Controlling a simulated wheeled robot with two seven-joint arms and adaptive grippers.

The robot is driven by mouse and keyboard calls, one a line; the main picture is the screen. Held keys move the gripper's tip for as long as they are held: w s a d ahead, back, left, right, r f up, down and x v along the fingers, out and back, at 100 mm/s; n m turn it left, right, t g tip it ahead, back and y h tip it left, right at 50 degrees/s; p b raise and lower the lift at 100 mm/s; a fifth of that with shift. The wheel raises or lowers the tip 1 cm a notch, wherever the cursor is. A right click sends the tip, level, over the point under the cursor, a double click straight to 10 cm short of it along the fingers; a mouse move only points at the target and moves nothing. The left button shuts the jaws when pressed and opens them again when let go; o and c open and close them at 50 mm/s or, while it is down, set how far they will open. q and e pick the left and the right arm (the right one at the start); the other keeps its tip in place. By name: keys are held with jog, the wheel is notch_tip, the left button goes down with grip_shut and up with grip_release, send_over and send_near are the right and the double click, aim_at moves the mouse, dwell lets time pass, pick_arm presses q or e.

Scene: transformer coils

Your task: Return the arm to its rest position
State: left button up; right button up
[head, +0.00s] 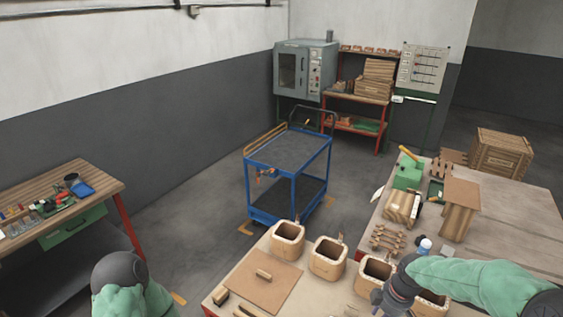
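My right arm (473,282) comes in from the right edge in a green sleeve with dark joints. Its gripper (386,300) is over the near table, in front of the row of coil boxes, and partly covers them. Its fingers are small and dark, so I cannot tell whether they are open or shut, and no held thing can be made out. My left arm (122,283) shows only as a dark joint and green sleeve at the lower left. Its gripper is out of the picture.
Several open wooden coil boxes (328,257) stand on the near table beside a flat board (262,283). A blue cart (289,172) stands on open floor beyond. A workbench (108,184) is at the left. A wooden crate (502,153) sits at the right.

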jog(key=s+a+f+m+y, duration=0.1)
jog(key=s+a+f+m, duration=0.15)
jog(key=a+f, duration=0.35)
jog(key=s+a+f+m+y, duration=0.1)
jog(key=s+a+f+m, duration=0.2)
jog(key=f, duration=0.5)
jog(key=s+a+f+m, duration=0.8)
jog(key=s+f+m, duration=0.1)
jog(key=s+f, duration=0.15)
pick_arm(q)
notch_tip(320, 180, down, 16)
jog(key=b, duration=1.5)
jog(key=shift+w+r, duration=0.15)
jog(key=shift+w, duration=0.3)
pick_arm(e)
jog(key=s+d+x, duration=0.1)
jog(key=d+x, duration=0.1)
jog(key=x, duration=1.1)
jog(key=shift+w+d+f+n+y, duration=0.2)
jog(key=shift+w+f+n+y, duration=0.1)
jog(key=shift+w+f+n, duration=0.1)
